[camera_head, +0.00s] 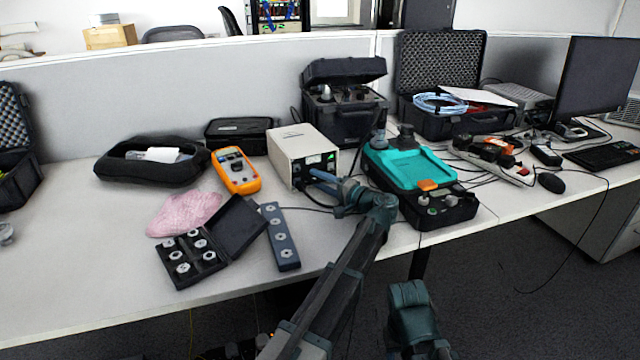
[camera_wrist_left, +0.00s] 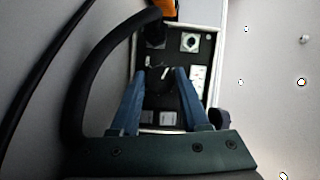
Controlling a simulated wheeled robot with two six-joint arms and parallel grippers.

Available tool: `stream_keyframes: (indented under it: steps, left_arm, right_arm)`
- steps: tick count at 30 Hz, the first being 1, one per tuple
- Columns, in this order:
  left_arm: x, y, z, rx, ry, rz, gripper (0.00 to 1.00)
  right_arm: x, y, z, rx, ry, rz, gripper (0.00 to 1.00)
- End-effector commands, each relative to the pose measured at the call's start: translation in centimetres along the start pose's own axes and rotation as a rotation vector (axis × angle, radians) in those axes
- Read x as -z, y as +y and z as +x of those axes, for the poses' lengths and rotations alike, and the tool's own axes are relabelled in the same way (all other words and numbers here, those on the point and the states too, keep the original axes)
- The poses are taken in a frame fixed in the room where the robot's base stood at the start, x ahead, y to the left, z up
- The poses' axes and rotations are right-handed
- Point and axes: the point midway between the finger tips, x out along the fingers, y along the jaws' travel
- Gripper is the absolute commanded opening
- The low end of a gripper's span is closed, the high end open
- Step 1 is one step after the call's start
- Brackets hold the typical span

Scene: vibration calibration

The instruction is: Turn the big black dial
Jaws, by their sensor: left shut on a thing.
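The big black dial (camera_wrist_left: 159,79) sits on the dark front panel of a beige box (camera_head: 291,142) on the table. In the left wrist view the dial lies between the two blue fingers of my left gripper (camera_wrist_left: 160,74), which is shut on it. In the head view my left gripper (camera_head: 320,178) reaches the lower front of the box, and its fingers hide the dial. The panel (camera_wrist_left: 189,100) also shows a round socket (camera_wrist_left: 190,42) and a pale label. My right gripper is not in view.
An orange multimeter (camera_head: 235,170) lies left of the box. A teal and black device (camera_head: 409,169) stands close on the right, with cables around it. A case of metal parts (camera_head: 187,257) and a dark bar (camera_head: 280,237) lie in front. The table's left front is clear.

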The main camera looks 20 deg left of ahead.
Motion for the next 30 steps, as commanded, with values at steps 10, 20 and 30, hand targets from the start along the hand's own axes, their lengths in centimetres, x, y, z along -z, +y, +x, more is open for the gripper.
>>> stream_keyframes:
  steps: [10, 20, 30]
  left_arm:
    - [-0.03, 0.08, -0.09, 0.002, 0.000, 0.012, 0.00]
    - [-0.01, 0.06, -0.07, 0.003, 0.001, 0.011, 0.58]
    - [0.04, -0.40, 0.08, 0.004, 0.001, 0.011, 0.58]
  right_arm:
    - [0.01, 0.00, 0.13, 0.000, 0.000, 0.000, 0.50]
    - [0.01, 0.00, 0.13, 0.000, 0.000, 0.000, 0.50]
    - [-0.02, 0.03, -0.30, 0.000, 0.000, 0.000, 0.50]
